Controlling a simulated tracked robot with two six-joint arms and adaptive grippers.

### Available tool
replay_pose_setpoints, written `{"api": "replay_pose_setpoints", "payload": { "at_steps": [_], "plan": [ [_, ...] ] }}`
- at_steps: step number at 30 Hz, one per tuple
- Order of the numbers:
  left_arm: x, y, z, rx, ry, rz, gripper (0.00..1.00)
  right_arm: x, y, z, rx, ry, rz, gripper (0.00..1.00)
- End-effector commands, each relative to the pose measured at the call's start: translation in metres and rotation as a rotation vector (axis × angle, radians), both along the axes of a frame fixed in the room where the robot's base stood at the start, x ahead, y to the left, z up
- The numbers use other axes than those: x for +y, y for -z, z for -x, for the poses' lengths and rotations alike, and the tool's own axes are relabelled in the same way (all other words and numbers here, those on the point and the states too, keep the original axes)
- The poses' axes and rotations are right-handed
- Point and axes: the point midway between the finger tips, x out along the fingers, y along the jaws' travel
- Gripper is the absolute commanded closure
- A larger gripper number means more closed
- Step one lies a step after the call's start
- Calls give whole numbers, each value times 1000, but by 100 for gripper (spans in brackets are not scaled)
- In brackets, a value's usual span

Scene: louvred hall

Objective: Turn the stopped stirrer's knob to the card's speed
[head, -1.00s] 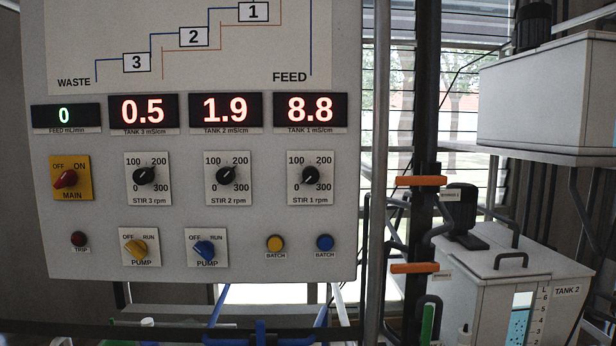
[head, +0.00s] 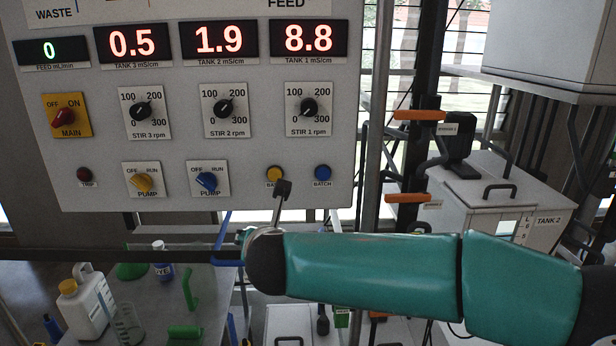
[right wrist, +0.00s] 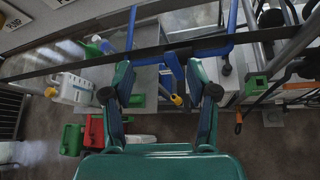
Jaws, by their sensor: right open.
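The control panel (head: 330,150) faces me in the head view. The STIR 1 knob (head: 309,107) is black, and its pointer seems to be turned to the lower left, by the 0 mark. The STIR 2 knob (head: 224,107) and STIR 3 knob (head: 141,109) point to the upper right, near 200. I see no speed card. My right gripper (head: 283,190) is below and left of the STIR 1 knob, with one dark fingertip overlapping the yellow button's label. In the right wrist view the gripper (right wrist: 160,94) is open and empty. My left gripper is not in view.
Near the fingertip are yellow (head: 274,172) and blue (head: 322,172) BATCH buttons. Pump switches (head: 206,181) and the red MAIN switch (head: 64,116) are further left. A metal post (head: 376,130) and orange handles (head: 419,115) stand right of the panel. A bench below holds a white jug (head: 85,305).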

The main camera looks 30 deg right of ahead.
Motion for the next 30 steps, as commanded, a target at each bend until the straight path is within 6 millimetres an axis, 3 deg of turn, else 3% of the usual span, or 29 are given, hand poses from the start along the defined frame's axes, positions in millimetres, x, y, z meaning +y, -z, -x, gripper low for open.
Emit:
{"api": "replay_pose_setpoints", "payload": {
  "at_steps": [1,3,6,10,13,17,30],
  "plan": [
    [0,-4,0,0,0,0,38,-11,-44,4,-67,-1,85,42],
    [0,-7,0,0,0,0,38,-26,-92,11,-139,11,205,42],
    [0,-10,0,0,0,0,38,-45,-147,26,-219,46,339,42],
    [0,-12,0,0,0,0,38,-63,-195,45,-282,91,452,42],
    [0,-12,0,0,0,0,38,-70,-213,53,-305,114,495,42],
    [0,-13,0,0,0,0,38,-75,-220,53,-313,126,514,42],
    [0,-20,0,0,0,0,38,-102,-219,11,-310,126,513,42]
  ]
}}
